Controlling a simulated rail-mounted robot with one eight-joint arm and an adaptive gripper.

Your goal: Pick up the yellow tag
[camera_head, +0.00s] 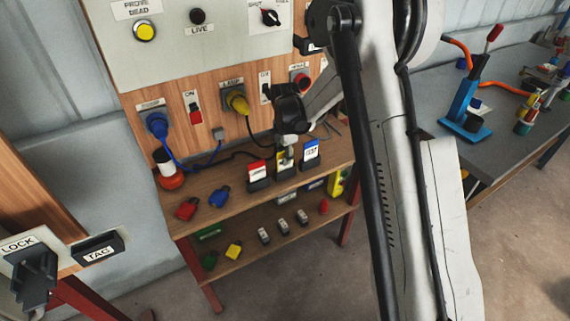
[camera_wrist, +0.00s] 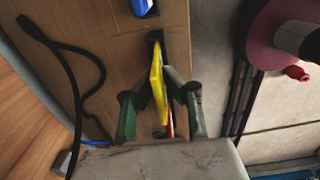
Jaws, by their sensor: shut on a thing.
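The yellow tag (camera_wrist: 157,84) stands edge-on between my gripper's fingers in the wrist view. In the head view only a sliver of the yellow tag (camera_head: 280,159) shows behind my gripper (camera_head: 288,152). My gripper (camera_wrist: 160,92) is shut on the tag, with a finger on each side of it. The tag is at the middle dark holder (camera_head: 285,173) on the bench top, between the red tag (camera_head: 258,169) and the blue tag (camera_head: 311,149). I cannot tell whether its lower end is still in the holder.
Red and blue padlocks (camera_head: 219,197) lie at the left of the bench top (camera_head: 232,218). The lower shelf (camera_head: 262,249) holds several small items. The panel with plugs and a black cable (camera_wrist: 97,75) is close by. A grey table (camera_head: 428,105) stands at right.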

